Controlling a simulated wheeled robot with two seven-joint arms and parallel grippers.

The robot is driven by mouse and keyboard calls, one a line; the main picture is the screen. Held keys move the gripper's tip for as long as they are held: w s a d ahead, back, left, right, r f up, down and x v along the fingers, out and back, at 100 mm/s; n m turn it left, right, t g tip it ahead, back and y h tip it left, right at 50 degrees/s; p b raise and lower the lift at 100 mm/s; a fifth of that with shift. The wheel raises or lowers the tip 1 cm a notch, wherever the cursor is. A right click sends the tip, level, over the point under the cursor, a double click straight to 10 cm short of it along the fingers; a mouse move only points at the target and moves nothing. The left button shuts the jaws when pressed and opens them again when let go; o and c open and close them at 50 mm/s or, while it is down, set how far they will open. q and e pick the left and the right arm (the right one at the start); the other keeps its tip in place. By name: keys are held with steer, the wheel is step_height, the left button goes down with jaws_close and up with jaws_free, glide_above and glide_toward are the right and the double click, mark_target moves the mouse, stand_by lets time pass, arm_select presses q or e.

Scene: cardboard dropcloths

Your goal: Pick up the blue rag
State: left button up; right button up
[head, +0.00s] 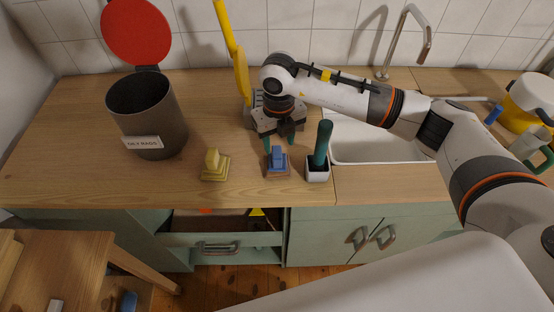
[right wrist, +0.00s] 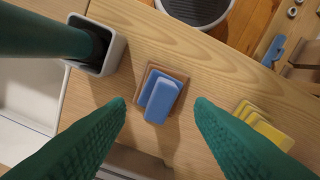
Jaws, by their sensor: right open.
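The blue rag (head: 277,157) is a small folded block on a brown square pad (head: 270,174) near the counter's front edge. It also shows in the right wrist view (right wrist: 161,98), centred between the fingers. My right gripper (head: 278,141) comes down from behind and above the rag, its green fingers open and apart on either side. In the right wrist view the open fingertips (right wrist: 159,104) have visible space on both sides of the rag and hold nothing. My left gripper is not in view.
A yellow rag (head: 214,161) lies on the left. A white pot (head: 317,173) with a green handle stands close on the right. A dark bin (head: 152,117) labelled for oily rags has its red lid (head: 136,32) raised. The sink (head: 372,146) is further right. An open drawer (head: 222,240) is below.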

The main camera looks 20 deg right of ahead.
mark_target(278, 152)
steer(key=f+p, duration=0.1)
steer(key=f, duration=0.1)
steer(key=f+p, duration=0.1)
steer(key=f, duration=0.2)
steer(key=shift+w+f, duration=0.2)
steer(key=shift+f, duration=0.4)
jaws_close()
